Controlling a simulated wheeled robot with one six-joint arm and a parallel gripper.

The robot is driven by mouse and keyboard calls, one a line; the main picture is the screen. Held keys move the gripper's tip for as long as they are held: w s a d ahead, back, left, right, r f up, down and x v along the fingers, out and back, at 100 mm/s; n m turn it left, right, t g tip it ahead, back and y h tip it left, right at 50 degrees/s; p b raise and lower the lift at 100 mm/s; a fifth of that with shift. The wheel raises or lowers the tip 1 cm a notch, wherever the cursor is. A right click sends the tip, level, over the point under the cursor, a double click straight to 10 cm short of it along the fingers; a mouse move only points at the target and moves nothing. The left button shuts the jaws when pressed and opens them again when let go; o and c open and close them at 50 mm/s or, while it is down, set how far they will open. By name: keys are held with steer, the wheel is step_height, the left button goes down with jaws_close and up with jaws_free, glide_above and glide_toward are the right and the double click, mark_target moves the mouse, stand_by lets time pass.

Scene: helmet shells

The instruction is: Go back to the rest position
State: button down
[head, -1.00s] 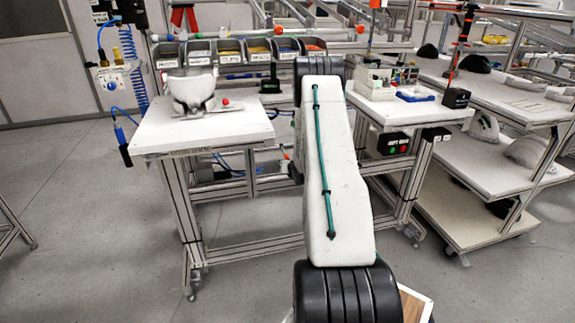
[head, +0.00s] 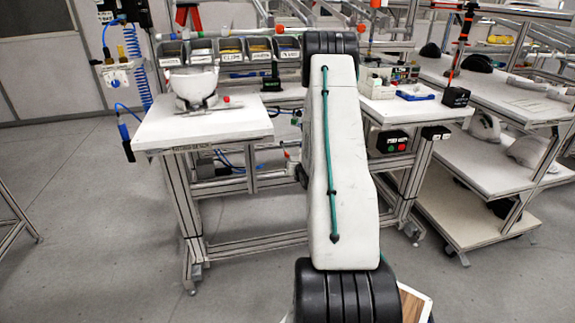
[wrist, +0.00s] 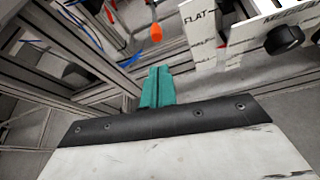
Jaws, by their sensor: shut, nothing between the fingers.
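My gripper (wrist: 157,88) shows in the wrist view as two teal fingers pressed together, shut and empty. It points at open space near metal frame profiles, with nothing touching it that I can see. In the head view my arm rises through the middle of the picture, and the gripper itself is hidden behind it.
A white table (head: 235,128) at the left carries a white helmet shell (head: 193,83) on a holder. Small bins (head: 232,50) stand behind it. A second bench (head: 420,108) and a shelf cart (head: 500,95) with shells stand to the right.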

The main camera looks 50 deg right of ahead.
stand_by(0.3)
steer(key=s+a+f+m+g+y, duration=0.2)
steer(key=s+a+f+m+g, duration=0.15)
steer(key=s+f+m, duration=0.35)
steer(key=a+r+m+g+y, duration=0.2)
steer(key=a+r+m+g, duration=0.15)
steer(key=m, duration=0.35)
steer(key=s+a+r+m+g+y, duration=0.2)
steer(key=s+a+r+m, duration=0.35)
steer(key=a+r, duration=0.7)
steer(key=s+a+r+m+g+y, duration=0.1)
steer(key=s+a+r+m+g, duration=0.15)
steer(key=a+r+m, duration=0.95)
steer(key=s+a+r+n, duration=0.1)
steer(key=s+a+r, duration=0.2)
steer(key=a, duration=0.4)
steer(key=s+a+r+n+t, duration=0.1)
steer(key=s+a+r+n, duration=0.1)
steer(key=s+a, duration=0.3)
steer(key=s+a+r+n+t+y, duration=0.1)
steer(key=s+a+r, duration=0.3)
steer(key=a, duration=0.5)
steer(key=shift+a+r+n, duration=0.4)
steer(key=shift+r+n, duration=0.15)
steer(key=shift+r, duration=0.05)
